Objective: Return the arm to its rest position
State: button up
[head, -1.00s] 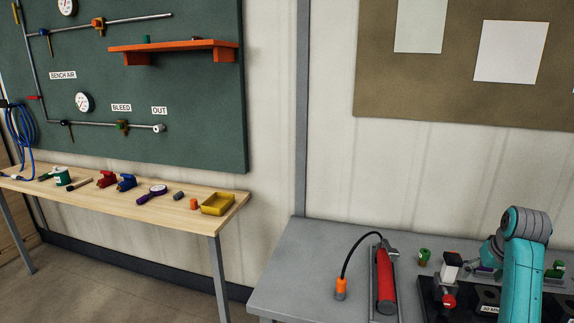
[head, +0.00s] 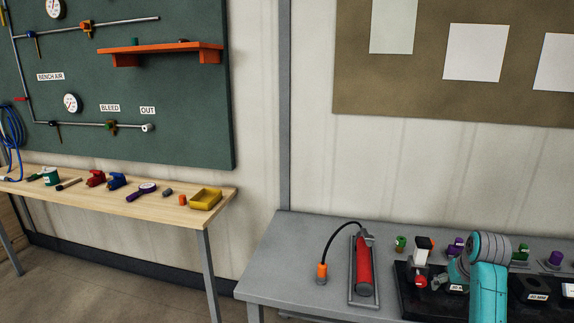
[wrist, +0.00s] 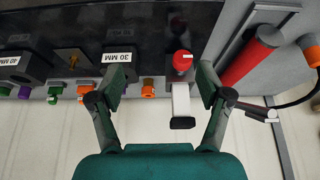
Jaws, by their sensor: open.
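A white and black fitting with a red knob (wrist: 182,62) shows between the fingers, nearer the right one. I cannot tell how far below the fingers it is. The same fitting stands beside my arm in the head view (head: 422,258).
A red cylinder pump (head: 363,265) with a black hose lies on the grey bench (head: 290,260). Black blocks labelled 30 MM (wrist: 117,62) and 40 MM (wrist: 22,66) sit nearby, with several small coloured fittings behind. A wooden table (head: 100,197) stands left, a yellow tray (head: 205,199) on it.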

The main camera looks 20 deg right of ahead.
jog(key=s+a+f+n+t, duration=0.1)
jog(key=s+a+f+t, duration=0.15)
jog(key=a+f, duration=0.8)
jog(key=s+a+f+n+t, duration=0.1)
jog(key=s+a+f, duration=0.3)
jog(key=a+f, duration=0.65)
jog(key=s+a+f+n+t, duration=0.1)
jog(key=s+a+f+t, duration=0.1)
jog(key=s+a, duration=1.05)
jog(key=s+a+r+n+t+y, duration=0.1)
jog(key=s+a+r+t, duration=0.1)
jog(key=s+a+r, duration=0.3)
jog(key=s+a+r+n+t+y, duration=0.1)
jog(key=s+a+r, duration=0.4)
jog(key=s+r, duration=0.7)
jog(key=s+n+t, duration=0.1)
jog(key=s, duration=0.4)
jog(key=shift+s+a+r+t+y, duration=0.3)
jog(key=shift+s+a+t, duration=0.05)
jog(key=shift+s, duration=0.05)
